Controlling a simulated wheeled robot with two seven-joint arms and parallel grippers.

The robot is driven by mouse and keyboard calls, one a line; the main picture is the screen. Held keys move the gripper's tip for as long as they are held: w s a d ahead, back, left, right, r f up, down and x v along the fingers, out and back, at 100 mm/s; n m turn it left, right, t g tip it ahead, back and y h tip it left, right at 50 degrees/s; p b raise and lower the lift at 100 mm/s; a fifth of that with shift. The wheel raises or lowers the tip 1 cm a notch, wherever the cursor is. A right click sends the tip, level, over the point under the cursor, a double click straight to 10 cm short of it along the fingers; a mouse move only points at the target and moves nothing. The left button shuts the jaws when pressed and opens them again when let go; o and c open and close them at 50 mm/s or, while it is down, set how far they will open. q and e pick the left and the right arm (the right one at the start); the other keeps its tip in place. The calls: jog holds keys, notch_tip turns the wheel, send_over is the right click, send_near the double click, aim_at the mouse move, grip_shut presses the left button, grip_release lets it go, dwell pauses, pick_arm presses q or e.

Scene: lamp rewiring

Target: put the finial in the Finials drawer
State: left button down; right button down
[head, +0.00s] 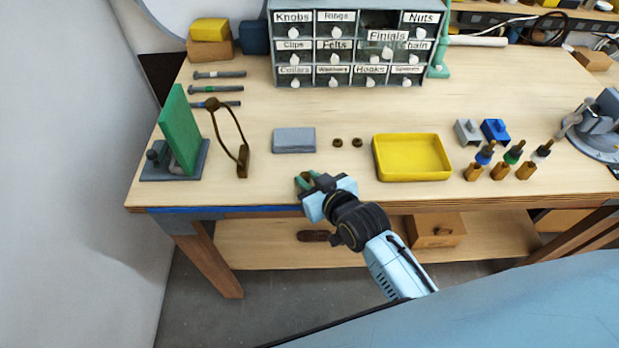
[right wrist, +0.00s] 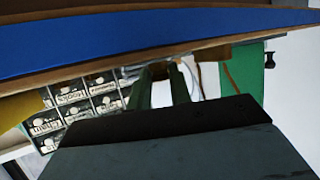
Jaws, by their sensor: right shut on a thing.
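My right gripper (head: 309,182) is at the front edge of the table, left of the yellow tray. Its green fingers (right wrist: 160,88) are closed on a small brown thing (right wrist: 157,70), seemingly the finial; the fingers hide most of it. The Finials drawer (head: 387,37) is in the grey drawer cabinet (head: 275,50) at the back. Its label looks larger and nearer than its neighbours and overlaps the row below, so it stands pulled out. The gripper is well in front of it, apart from it. My left gripper is not in view.
A yellow tray (head: 412,174), a grey block (head: 294,140) and two small brown rings (head: 347,142) lie between gripper and cabinet. A wire harp (head: 242,150) and upright green panel (head: 178,130) stand left. Connectors (head: 509,155) are right.

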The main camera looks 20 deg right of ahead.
jog(key=shift+f, duration=0.1)
jog(key=shift+f, duration=0.15)
jog(key=c, duration=1.3)
grip_release()
jog(key=shift+b, duration=0.35)
jog(key=v, duration=1.3)
jog(key=shift+s+d, duration=0.1)
jog(key=shift+d, duration=0.3)
